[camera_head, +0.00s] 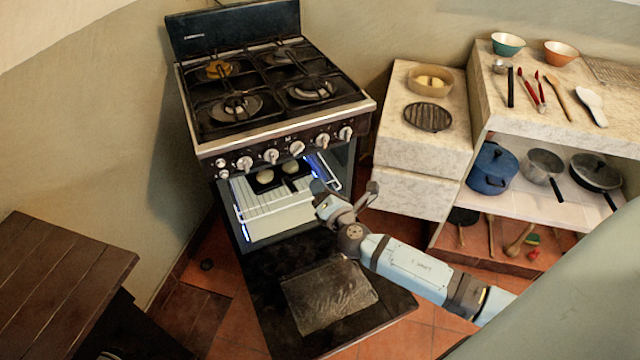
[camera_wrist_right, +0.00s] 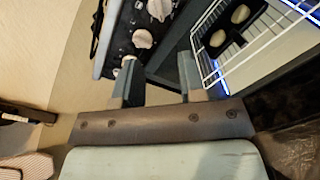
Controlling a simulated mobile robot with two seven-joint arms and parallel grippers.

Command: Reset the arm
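My right arm reaches in from the lower right in the head view. Its gripper (camera_head: 325,197) is in front of the open oven (camera_head: 275,205), above the lowered oven door (camera_head: 330,295). In the right wrist view the two fingers of this gripper (camera_wrist_right: 160,80) stand apart with nothing held between them. The stove knobs and the oven rack show beyond the fingers. I cannot tell whether a finger touches the oven. My left gripper is not in view.
A wire rack (camera_head: 280,207) and a black tray (camera_head: 268,182) with pale rolls are in the oven. A stone counter (camera_head: 420,150) and shelf with a blue pot (camera_head: 491,170) and pans stand right. A brown wooden table (camera_head: 60,285) stands left.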

